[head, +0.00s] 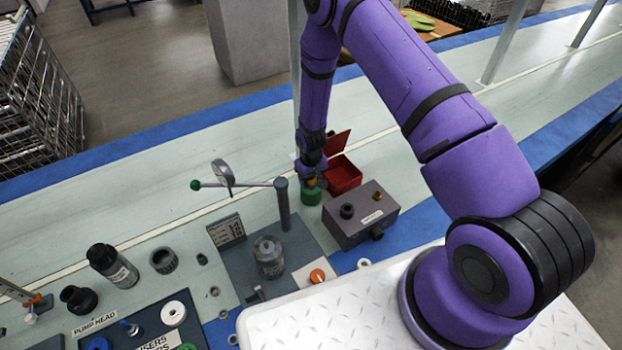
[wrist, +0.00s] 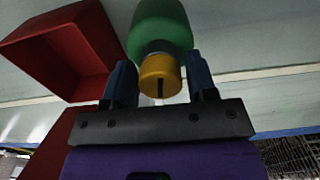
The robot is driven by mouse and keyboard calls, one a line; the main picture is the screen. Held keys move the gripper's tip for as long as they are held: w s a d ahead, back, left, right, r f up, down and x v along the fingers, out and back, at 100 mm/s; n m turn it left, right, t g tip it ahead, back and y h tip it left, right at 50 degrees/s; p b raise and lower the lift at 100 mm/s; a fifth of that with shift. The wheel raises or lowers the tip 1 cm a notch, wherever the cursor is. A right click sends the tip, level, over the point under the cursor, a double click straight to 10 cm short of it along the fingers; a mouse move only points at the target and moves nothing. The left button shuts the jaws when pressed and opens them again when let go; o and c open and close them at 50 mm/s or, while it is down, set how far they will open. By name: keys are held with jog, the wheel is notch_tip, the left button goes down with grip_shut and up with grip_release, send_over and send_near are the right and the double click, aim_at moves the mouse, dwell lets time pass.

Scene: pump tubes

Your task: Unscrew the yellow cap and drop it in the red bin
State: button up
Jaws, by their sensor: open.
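The yellow cap (wrist: 160,82) sits on the neck of the green bottle (wrist: 161,26), seen in the wrist view. In the head view the green bottle (head: 311,194) stands on the bench, with the cap mostly hidden by my gripper. My gripper (wrist: 160,72) is open, with one blue finger on each side of the cap. Gaps show between the fingers and the cap in the wrist view. In the head view my gripper (head: 312,177) is right over the bottle. The red bin (head: 345,184) stands just behind and right of the bottle, its red lid raised; it also shows in the wrist view (wrist: 92,28).
A dark grey box (head: 372,228) with knobs stands close to the right of the bottle. A dark post (head: 283,205) with a side arm stands to the left. A clear jar (head: 268,257) and a black bottle (head: 112,265) are farther left.

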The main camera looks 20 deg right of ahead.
jog(key=c, duration=0.8)
jog(key=n, duration=0.3)
jog(key=shift+n, duration=0.3)
jog(key=shift+n, duration=0.3)
jog(key=n, duration=0.2)
jog(key=shift+n, duration=0.4)
